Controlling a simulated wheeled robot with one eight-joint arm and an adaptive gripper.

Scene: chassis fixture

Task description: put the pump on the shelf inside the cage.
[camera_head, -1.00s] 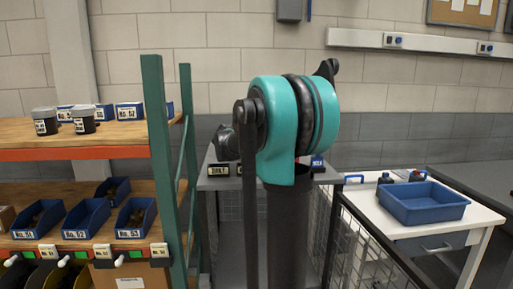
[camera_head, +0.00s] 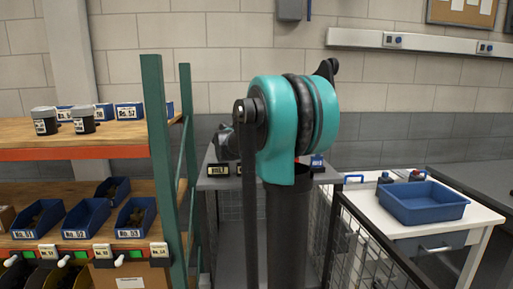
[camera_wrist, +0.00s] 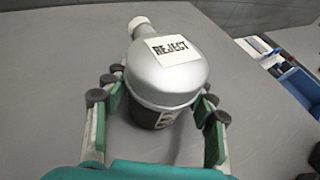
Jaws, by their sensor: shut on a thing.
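The pump (camera_wrist: 165,75) is a silver, rounded body with a dark lower part, a pale neck at the top and a white "REJECT" label. In the wrist view it stands between the two green-padded fingers of my gripper (camera_wrist: 162,112), which is shut on it. A grey flat surface lies under and around it; I cannot tell whether the pump touches it. In the head view my own arm hides the gripper and pump. The cage has wire mesh sides (camera_head: 365,250) and a grey top (camera_head: 215,182); the shelf inside it cannot be made out.
A wooden rack with a green post (camera_head: 160,170) stands at left, holding blue bins (camera_head: 87,217) and dark jars (camera_head: 45,122). A white table with a blue tray (camera_head: 425,203) stands at right. The dark cage rail (camera_head: 375,235) runs beside my arm.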

